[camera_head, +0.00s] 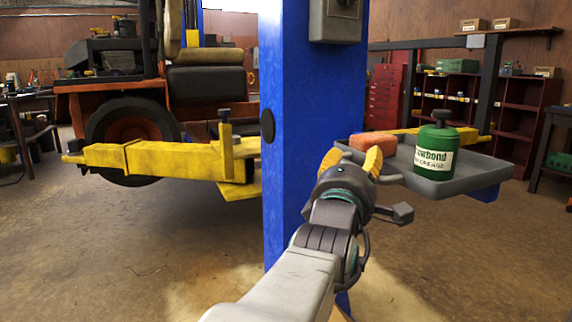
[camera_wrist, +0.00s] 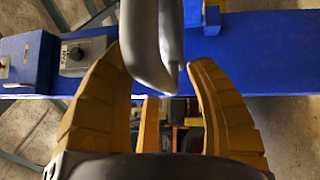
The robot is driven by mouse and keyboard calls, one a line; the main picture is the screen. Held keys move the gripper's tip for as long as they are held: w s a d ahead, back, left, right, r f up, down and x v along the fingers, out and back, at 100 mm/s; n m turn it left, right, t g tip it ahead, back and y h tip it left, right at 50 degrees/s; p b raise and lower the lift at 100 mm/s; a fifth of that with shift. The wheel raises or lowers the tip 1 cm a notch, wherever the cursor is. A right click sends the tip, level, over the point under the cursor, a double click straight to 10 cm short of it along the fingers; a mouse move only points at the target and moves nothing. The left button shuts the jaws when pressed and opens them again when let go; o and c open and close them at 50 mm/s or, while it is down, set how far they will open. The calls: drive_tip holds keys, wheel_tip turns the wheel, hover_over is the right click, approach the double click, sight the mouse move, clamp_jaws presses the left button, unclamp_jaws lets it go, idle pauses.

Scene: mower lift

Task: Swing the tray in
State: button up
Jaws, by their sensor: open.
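The grey tray (camera_head: 482,166) is a shallow pan to the right of the blue post in the head view. A green can (camera_head: 436,150) with a dark knob on top stands on it, and an orange block (camera_head: 373,142) lies at its left end. My gripper (camera_head: 352,160) is at the tray's near left side, in front of the post. In the wrist view its yellow fingers (camera_wrist: 162,68) are spread, with a rounded grey bar (camera_wrist: 146,45), seemingly part of the tray's handle, between them. I cannot tell whether they touch it. The tray's mounting is mostly hidden.
The blue post (camera_head: 313,120) stands close beside my arm. A yellow lift arm (camera_head: 150,158) reaches left under an orange mower (camera_head: 120,100). Red shelving (camera_head: 518,125) and a red cabinet (camera_head: 385,95) stand behind. The floor at front left is clear.

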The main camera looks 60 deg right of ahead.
drive_tip(key=shift+c, duration=0.3)
clamp_jaws()
idle(0.3)
